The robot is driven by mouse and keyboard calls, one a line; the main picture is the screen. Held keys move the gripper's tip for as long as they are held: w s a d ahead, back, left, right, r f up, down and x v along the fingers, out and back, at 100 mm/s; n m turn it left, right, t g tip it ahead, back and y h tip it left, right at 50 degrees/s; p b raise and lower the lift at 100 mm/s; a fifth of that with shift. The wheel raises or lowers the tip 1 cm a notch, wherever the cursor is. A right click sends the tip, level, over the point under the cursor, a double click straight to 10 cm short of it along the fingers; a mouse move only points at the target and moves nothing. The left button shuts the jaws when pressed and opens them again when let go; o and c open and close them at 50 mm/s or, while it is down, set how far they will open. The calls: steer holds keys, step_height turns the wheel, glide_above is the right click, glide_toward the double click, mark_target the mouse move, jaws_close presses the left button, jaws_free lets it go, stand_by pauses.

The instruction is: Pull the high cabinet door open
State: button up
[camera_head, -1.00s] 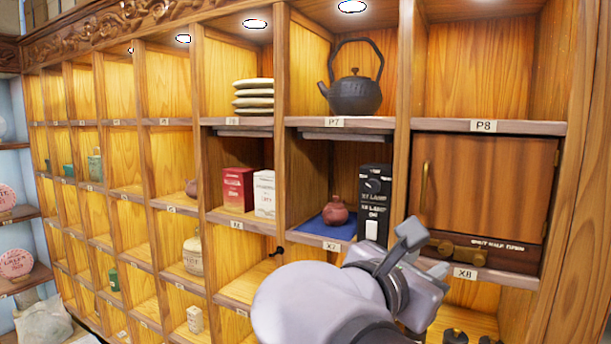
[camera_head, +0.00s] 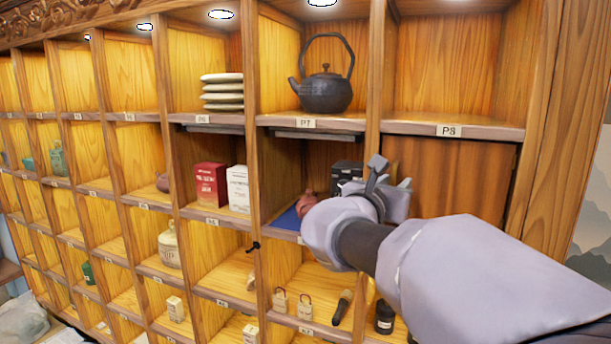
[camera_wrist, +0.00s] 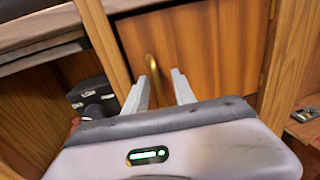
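The wooden cabinet door (camera_head: 455,175) fills the compartment below the P8 label at the upper right. It looks closed, and its lower part is hidden behind my arm in the head view. In the wrist view the door (camera_wrist: 215,60) shows its brass handle (camera_wrist: 152,68) near its left edge. The handle is hidden in the head view. My gripper (camera_head: 390,175) is in front of the door's left side. In the wrist view my gripper (camera_wrist: 164,72) has its fingers apart, with the handle close to the left finger. I cannot tell whether they touch.
Left of the door, a black box (camera_head: 346,172) and a reddish teapot (camera_head: 306,201) stand in the adjoining compartment, partly hidden. A dark kettle (camera_head: 325,90) stands above, and red (camera_head: 210,185) and white boxes (camera_head: 238,188) further left. A wooden upright (camera_head: 374,90) borders the door's compartment.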

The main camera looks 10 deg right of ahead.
steer(key=shift+w+a, duration=0.1)
steer(key=shift+w, duration=0.15)
steer(key=shift+s, duration=0.1)
jaws_close()
stand_by(1.2)
